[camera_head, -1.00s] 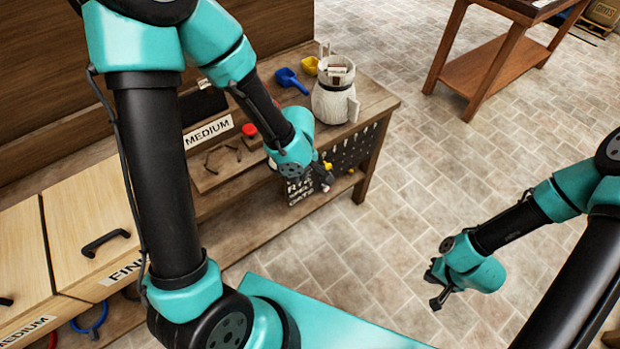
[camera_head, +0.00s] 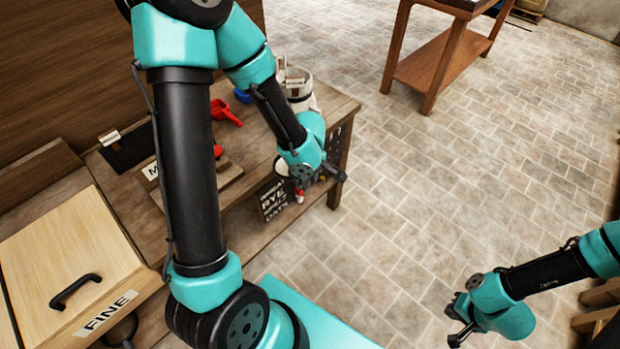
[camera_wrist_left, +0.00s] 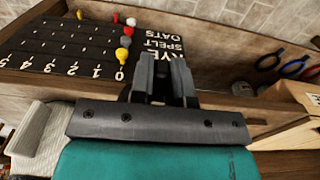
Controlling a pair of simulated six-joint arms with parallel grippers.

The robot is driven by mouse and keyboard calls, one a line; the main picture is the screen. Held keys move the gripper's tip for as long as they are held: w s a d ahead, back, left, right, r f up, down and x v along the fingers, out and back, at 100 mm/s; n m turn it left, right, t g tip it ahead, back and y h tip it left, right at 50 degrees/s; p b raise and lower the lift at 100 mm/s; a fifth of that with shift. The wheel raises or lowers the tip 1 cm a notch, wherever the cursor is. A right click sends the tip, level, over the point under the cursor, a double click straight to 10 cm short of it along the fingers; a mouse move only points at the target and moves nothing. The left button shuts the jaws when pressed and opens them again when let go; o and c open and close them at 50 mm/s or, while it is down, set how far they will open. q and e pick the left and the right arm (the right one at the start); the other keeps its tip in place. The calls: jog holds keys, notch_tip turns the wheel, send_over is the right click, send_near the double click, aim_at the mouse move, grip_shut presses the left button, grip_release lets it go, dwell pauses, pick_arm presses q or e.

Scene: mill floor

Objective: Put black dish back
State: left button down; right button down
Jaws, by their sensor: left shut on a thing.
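My left gripper (camera_head: 320,178) is low beside the front edge of the bench, by the dark peg board. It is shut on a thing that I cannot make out. In the left wrist view the grey fingers (camera_wrist_left: 162,82) stand close together in front of the lettered board, and what lies between them is dark. I cannot clearly pick out the black dish; it may be hidden by the gripper. A flat black piece (camera_head: 128,150) lies at the back of the bench. My right gripper (camera_head: 456,318) hangs over bare floor; its opening is unclear.
The bench (camera_head: 345,105) carries a red scoop (camera_head: 227,115) and a white jug (camera_head: 300,90). The peg board (camera_wrist_left: 70,48), with several coloured pegs, is in front of the bench. Tiled floor (camera_head: 450,170) lies clear at right.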

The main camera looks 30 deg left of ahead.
pick_arm(q)
jog(key=shift+a, duration=0.15)
jog(key=shift+w+a+f, duration=0.25)
jog(key=shift+w+a, duration=0.25)
jog(key=shift+a, duration=2)
jog(key=shift+w+a+f, duration=0.25)
jog(key=shift+w+a, duration=0.3)
jog(key=shift+a, duration=2)
jog(key=shift+w+a+f, duration=0.25)
jog(key=shift+w+a, duration=0.25)
jog(key=shift+a, duration=2)
jog(key=shift+a+f, duration=0.15)
jog(key=shift+f, duration=0.7)
jog(key=c, duration=1)
grip_release()
jog(key=shift+r, duration=0.1)
notch_tip(320, 180, up, 17)
jog(key=shift+r, duration=0.15)
